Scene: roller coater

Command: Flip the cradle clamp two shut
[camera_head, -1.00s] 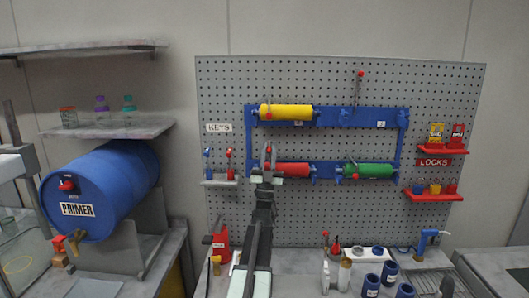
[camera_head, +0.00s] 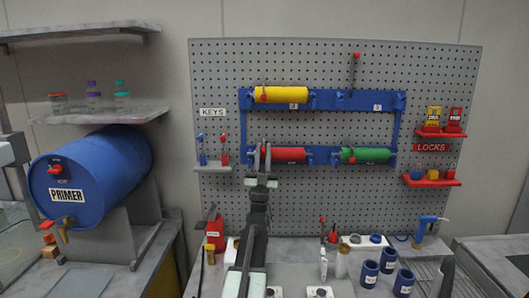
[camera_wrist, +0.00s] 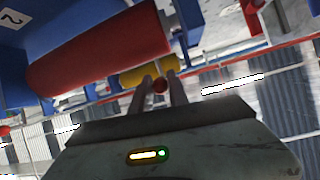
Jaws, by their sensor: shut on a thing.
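The blue cradle frame (camera_head: 249,128) hangs on the pegboard with a red roller (camera_head: 289,155) at lower left. The same red roller (camera_wrist: 100,55) is large in the wrist view. My gripper (camera_head: 263,150) is at the red roller's left end, fingers upward. In the wrist view my gripper (camera_wrist: 160,84) is shut on a small red knob (camera_wrist: 160,87) between its two fingers. The knob looks like a clamp lever's end; the rest of the lever is hidden. A plate marked "2" (camera_wrist: 10,17) is beside the red roller. Which clamp is two is not certain.
A yellow roller (camera_head: 282,94) is above and a green roller (camera_head: 367,155) is to the right. A lever with a red knob (camera_head: 356,55) stands upright at upper right. A key shelf (camera_head: 212,168) is close on the left. Blue cups (camera_head: 370,270) stand on the bench.

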